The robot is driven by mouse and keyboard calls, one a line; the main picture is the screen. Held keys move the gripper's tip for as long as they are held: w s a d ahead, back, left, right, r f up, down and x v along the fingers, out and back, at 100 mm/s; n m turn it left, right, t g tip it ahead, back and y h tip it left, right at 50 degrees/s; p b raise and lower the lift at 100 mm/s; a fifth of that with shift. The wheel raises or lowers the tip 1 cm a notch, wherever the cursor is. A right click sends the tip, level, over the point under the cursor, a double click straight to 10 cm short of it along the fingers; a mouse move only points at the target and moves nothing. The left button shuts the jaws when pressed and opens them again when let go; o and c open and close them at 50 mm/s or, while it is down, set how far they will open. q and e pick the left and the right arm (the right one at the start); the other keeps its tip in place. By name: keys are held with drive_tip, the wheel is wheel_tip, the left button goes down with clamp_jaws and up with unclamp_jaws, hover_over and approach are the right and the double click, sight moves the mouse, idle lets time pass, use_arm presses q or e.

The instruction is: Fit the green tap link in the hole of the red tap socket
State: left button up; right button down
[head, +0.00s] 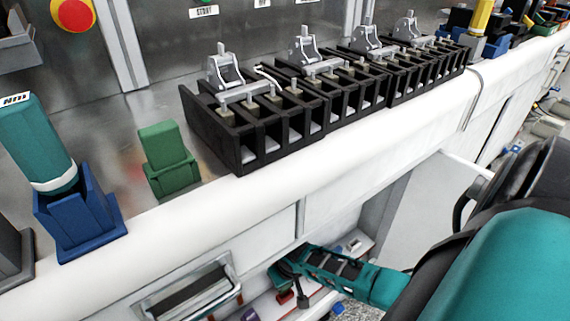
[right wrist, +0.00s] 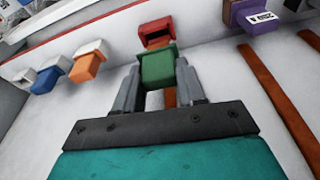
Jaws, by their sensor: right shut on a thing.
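The green tap link (right wrist: 158,70) is between the two fingers of my right gripper (right wrist: 158,64) in the right wrist view, and the gripper is shut on it. The red tap socket (right wrist: 154,27) is straight beyond the link, with its dark opening facing it. The link's far end is close to that opening; I cannot tell whether it touches or has entered. In the head view my right gripper (head: 288,268) is low, below the bench edge, and the link is not clear there. My left gripper is not in view.
An orange socket (right wrist: 87,62), a blue one (right wrist: 47,78) and a purple one (right wrist: 243,14) flank the red one. In the head view, black breaker blocks (head: 250,130), a green holder (head: 168,160) and a teal tool in a blue stand (head: 80,220) stand on the bench.

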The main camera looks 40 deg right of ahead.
drive_tip(key=shift+f, duration=0.3)
drive_tip(key=shift+p, duration=0.65)
idle(1.6)
drive_tip(key=shift+s+b+x, duration=0.2)
drive_tip(key=shift+b+x, duration=0.5)
drive_tip(key=shift+x, duration=0.2)
drive_tip(key=shift+s+b+x, duration=0.2)
drive_tip(key=shift+b+x, duration=0.45)
drive_tip(key=shift+x, duration=0.25)
drive_tip(key=c, duration=0.6)
unclamp_jaws()
drive_tip(key=shift+a+f, duration=0.1)
